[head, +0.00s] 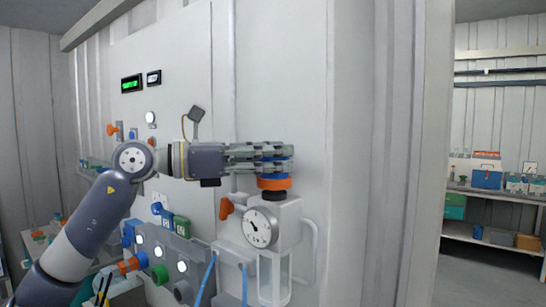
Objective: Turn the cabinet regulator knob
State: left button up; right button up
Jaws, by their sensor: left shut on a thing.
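The regulator knob (274,183), orange below and blue above, sits on top of a white regulator body on the cabinet (283,90). A round white gauge (261,227) with a dark needle faces out below it. My left gripper (278,157) comes in from the left, level, and is shut on the knob's blue upper part. The fingers hide much of that blue part. The orange ring shows just under the fingers. My right gripper is not in view.
An orange lever (226,208) sits left of the gauge. A grey panel (180,250) with lit buttons and a green knob is lower left, with blue hoses (206,280) beside it. A shelf (497,196) with boxes stands far right. Floor before it is clear.

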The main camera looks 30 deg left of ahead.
pick_arm(q)
jog(key=o, duration=1.1)
jog(key=shift+y, duration=0.3)
